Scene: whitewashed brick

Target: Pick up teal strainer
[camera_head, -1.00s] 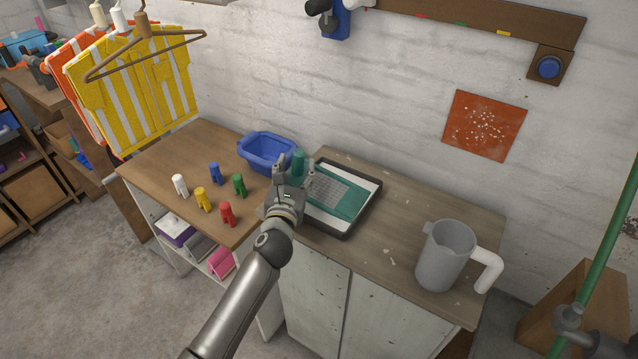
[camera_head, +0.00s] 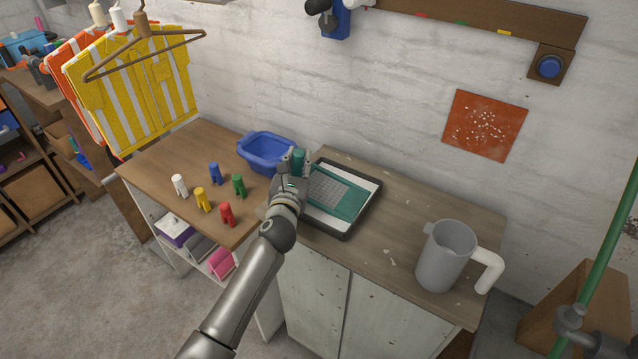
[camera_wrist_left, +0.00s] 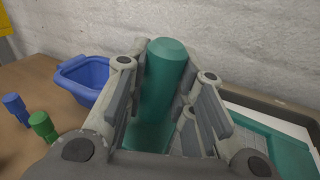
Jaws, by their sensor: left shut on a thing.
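The teal strainer (camera_head: 345,197) is a flat rectangular frame with a grey mesh and an upright teal handle (camera_head: 298,161) at its left end. It is in or over a black-rimmed white tray (camera_head: 352,233) on the right cabinet. My left gripper (camera_head: 296,164) is shut on the handle. In the left wrist view the handle (camera_wrist_left: 163,80) stands between the two fingers, and part of the frame (camera_wrist_left: 290,155) shows at lower right. Whether the strainer touches the tray is unclear. My right gripper is not in view.
A blue basin (camera_head: 266,152) stands close behind and left of my left gripper. Several coloured pegs, one of them red (camera_head: 227,212), stand on the left tabletop. A grey jug (camera_head: 446,257) stands on the right, with clear tabletop between it and the tray.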

